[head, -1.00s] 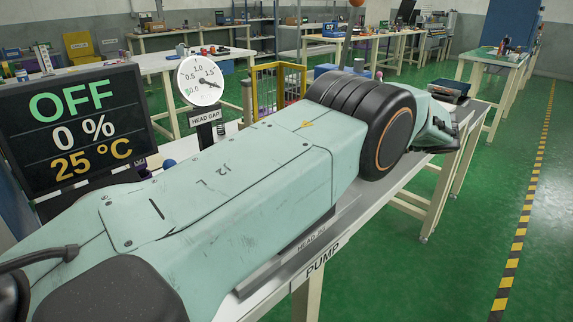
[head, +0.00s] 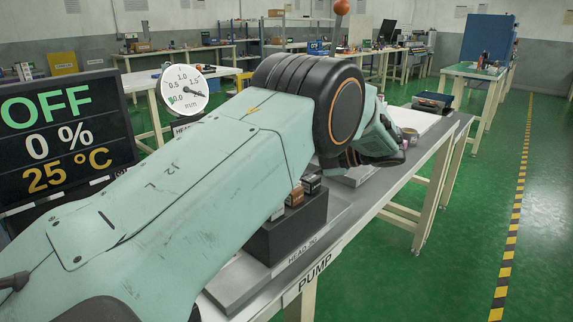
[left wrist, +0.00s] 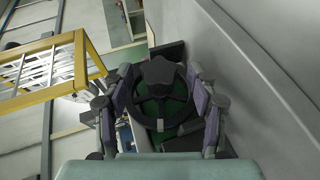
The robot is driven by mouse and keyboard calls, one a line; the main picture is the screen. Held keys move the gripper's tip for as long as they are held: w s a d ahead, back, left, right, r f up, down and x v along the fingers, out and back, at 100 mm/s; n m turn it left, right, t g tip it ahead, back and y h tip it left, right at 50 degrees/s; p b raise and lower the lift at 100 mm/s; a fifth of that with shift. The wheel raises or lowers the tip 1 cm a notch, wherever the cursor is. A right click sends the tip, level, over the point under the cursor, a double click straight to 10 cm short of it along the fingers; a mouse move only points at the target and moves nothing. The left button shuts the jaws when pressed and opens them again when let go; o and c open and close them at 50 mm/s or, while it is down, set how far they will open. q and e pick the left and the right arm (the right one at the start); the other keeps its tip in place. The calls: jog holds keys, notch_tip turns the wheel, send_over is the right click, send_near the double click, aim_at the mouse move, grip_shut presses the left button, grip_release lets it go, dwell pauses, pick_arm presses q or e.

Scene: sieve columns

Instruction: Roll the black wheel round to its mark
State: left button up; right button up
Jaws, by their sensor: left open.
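In the left wrist view a dark ring with spokes, which looks like the black wheel (left wrist: 139,111), lies between the fingers of my left gripper (left wrist: 163,88). Green shows through the ring. The gripper is open, with one finger on each side; I cannot tell whether either touches the rim. In the head view my left arm crosses the middle of the picture and hides the wheel and the gripper's fingertips. My right gripper is not in view.
A bench (head: 415,176) marked PUMP runs under my arm, with a dark block (head: 287,230) on it. A dial gauge (head: 184,92) and a display (head: 60,140) reading OFF, 0 % and 25 °C stand at left. A yellow frame (left wrist: 90,58) is beside the gripper. Green floor (head: 480,215) is clear at right.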

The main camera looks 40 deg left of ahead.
pick_arm(q)
jog(key=c, duration=1.1)
jog(key=shift+r+p, duration=0.1)
jog(key=shift+p, duration=0.4)
jog(key=shift+c, duration=0.2)
jog(key=y+p, duration=0.1)
jog(key=p, duration=0.1)
jog(key=shift+n+y+p, duration=0.3)
jog(key=shift+y, duration=0.1)
jog(key=shift+f+g+y, duration=0.3)
jog(key=shift+y, duration=0.1)
jog(key=shift+n+y+b, duration=0.4)
jog(key=shift+n+y, duration=0.1)
jog(key=shift+y, duration=0.1)
jog(key=o, duration=1.1)
jog(key=shift+o, duration=0.2)
